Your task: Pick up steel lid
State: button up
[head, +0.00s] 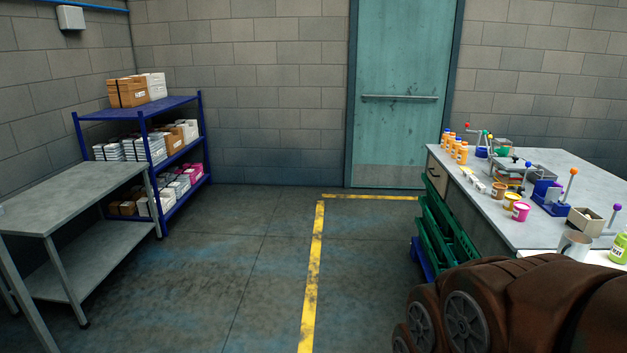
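I cannot make out a steel lid for certain in the head view. A grey metallic piece (510,173) lies among the items on the grey-topped workbench (555,159) at the right, but it is too small to tell what it is. A steel cup-like container (574,243) stands near the bench's front edge, partly behind my brown arm. My arm crosses the lower right corner. My gripper is out of the picture, so its opening and contents are hidden.
Orange bottles (462,153), a pink-labelled tub (521,212), a blue lever device (550,198) and a green bottle (619,246) crowd the bench. Green crates (437,228) stand along its left side. A grey table (75,198) and blue shelf (140,110) are at left. The middle floor is clear.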

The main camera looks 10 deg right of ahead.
aim_at(513, 163)
jog(key=z, duration=0.15)
jog(key=i, duration=1.8)
jog(key=z, duration=0.75)
jog(key=i, duration=1.8)
jog(key=z, duration=0.55)
jog(key=i, duration=0.55)
jog(key=z, duration=0.15)
